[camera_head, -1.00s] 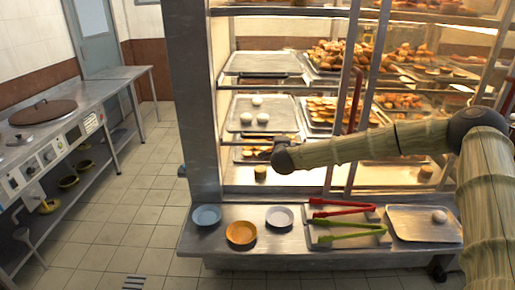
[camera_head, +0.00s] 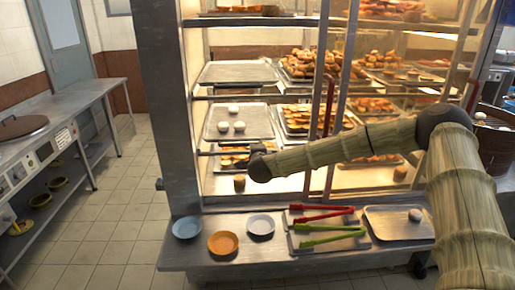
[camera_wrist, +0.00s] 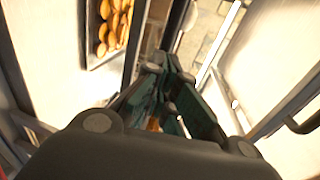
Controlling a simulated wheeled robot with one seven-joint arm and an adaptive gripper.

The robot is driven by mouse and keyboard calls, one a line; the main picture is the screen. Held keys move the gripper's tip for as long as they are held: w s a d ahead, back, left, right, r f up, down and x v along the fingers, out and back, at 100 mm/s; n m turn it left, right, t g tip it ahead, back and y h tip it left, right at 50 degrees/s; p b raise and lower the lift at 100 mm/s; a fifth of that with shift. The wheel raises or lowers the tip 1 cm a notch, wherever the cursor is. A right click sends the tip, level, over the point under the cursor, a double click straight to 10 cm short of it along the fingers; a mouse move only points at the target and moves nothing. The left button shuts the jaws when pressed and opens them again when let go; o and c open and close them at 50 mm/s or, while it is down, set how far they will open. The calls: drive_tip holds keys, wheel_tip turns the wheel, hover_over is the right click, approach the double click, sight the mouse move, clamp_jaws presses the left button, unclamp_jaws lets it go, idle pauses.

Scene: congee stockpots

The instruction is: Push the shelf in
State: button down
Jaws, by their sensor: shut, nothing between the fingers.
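The glass-fronted cabinet (camera_head: 172,110) holds several shelves of trays with food. An upper tray (camera_head: 237,74) is empty, and the middle tray (camera_head: 212,128) below it carries white buns. A lower tray (camera_head: 205,162) with browned food is partly hidden by my gripper. My gripper (camera_head: 254,147) is at the cabinet's front, left of the upright frame bars, near the lower tray's level. In the wrist view my gripper (camera_wrist: 165,62) has its dark green fingers shut and empty, beside a dark bar. I cannot tell whether it touches a shelf, or which shelf sticks out.
Below the cabinet, a metal ledge (camera_head: 290,263) carries a blue plate (camera_head: 187,228), an orange plate (camera_head: 223,243), a lilac plate (camera_head: 260,225), red tongs (camera_head: 320,212), green tongs (camera_head: 330,235) and a tray (camera_head: 390,233). A steel counter (camera_head: 75,112) stands left; the tiled floor between is clear.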

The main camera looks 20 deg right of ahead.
drive_tip(key=b+v, duration=0.1)
drive_tip(key=v, duration=1.1)
